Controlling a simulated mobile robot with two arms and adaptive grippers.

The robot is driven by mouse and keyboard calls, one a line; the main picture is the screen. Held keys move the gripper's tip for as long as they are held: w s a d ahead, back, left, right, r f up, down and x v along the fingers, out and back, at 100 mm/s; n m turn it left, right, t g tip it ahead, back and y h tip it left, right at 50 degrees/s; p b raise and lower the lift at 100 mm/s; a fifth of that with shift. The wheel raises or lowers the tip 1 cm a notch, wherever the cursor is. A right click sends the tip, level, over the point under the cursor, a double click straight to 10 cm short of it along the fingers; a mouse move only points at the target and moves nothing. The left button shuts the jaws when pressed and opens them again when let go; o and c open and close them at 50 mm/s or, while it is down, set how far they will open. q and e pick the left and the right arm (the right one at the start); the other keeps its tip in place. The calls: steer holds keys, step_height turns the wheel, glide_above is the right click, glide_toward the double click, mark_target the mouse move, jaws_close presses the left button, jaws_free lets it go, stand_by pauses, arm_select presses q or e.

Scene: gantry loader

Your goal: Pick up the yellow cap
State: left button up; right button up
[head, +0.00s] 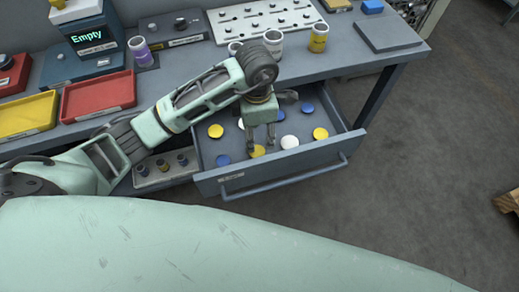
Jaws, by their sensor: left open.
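Three yellow caps lie in the open drawer (205,176). One yellow cap (258,151) is near the drawer's front wall, one (215,131) is at the left and one (320,133) is at the right. My left gripper (261,142) points down into the drawer with its fingers apart and nothing seen between them. Its fingertips appear right by the front yellow cap, partly in front of it; I cannot tell the height gap. My right gripper is not in view.
White caps (289,142) and blue caps (224,160) lie around the yellow ones in the drawer. The workbench (345,62) above holds cups, a red tray (97,97), a yellow tray (27,117) and a white panel with knobs (262,20).

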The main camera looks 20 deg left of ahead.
mark_target(257, 150)
arm_select(q)
steer(key=shift+w+f, duration=0.15)
steer(key=shift+f, duration=0.5)
steer(key=f, duration=0.2)
steer(key=f+p, duration=0.1)
steer(key=f, duration=0.3)
steer(key=shift+s+f+p, duration=0.1)
steer(key=shift+s+p, duration=0.2)
steer(key=shift+s, duration=0.05)
steer(key=shift+f, duration=0.2)
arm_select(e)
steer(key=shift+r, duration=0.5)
arm_select(q)
steer(key=shift+f, duration=0.1)
steer(key=shift+c, duration=0.5)
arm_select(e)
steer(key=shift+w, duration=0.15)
arm_select(q)
steer(key=c, duration=0.7)
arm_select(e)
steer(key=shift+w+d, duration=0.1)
